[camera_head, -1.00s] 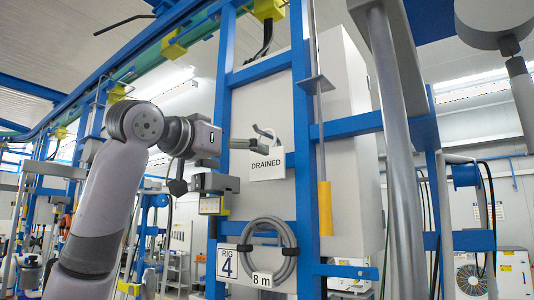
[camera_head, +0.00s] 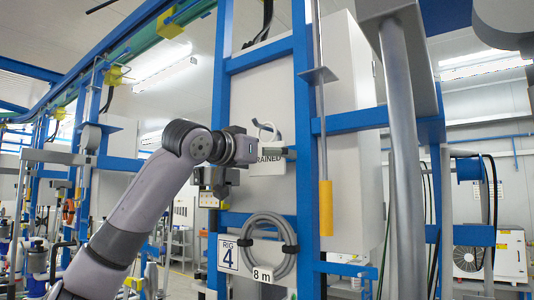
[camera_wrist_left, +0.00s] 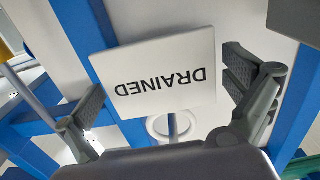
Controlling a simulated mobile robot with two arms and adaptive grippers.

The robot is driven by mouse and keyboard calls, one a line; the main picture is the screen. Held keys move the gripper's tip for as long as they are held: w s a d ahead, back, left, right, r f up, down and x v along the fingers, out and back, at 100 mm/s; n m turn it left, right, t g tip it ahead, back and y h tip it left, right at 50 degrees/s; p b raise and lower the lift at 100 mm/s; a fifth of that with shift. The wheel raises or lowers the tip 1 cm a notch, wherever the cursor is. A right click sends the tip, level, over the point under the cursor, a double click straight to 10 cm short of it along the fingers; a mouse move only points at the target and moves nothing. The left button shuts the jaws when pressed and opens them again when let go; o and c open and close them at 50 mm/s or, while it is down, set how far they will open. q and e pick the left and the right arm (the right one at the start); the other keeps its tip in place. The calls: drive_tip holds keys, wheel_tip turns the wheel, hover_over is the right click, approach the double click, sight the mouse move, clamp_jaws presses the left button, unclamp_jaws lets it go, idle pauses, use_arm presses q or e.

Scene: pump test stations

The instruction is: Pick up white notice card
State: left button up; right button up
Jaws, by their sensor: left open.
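The white notice card (camera_head: 267,166), printed DRAINED, hangs on the front of the pale panel of the blue-framed rig. In the left wrist view the card (camera_wrist_left: 165,75) appears upside down, whole and slightly tilted. The open fingers of my left gripper (camera_wrist_left: 160,95) stand on either side of it, with gaps to both edges. A white ring (camera_wrist_left: 172,125) shows just beyond the card's edge. My right gripper is not in view.
A coiled grey hose (camera_head: 267,248) hangs below the card, by a RIG 4 sign (camera_head: 227,254) and an 8 m tag (camera_head: 262,274). A blue upright (camera_head: 302,120) and a yellow-ended rod (camera_head: 325,205) stand close right. A small meter box (camera_head: 207,200) is lower left.

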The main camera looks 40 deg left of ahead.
use_arm(q)
drive_tip(key=shift+s, duration=0.1)
drive_tip(key=shift+c, duration=0.4)
drive_tip(key=shift+c, duration=0.6)
drive_tip(key=c, duration=0.8)
drive_tip(key=shift+c, duration=0.5)
drive_tip(key=shift+r, duration=0.15)
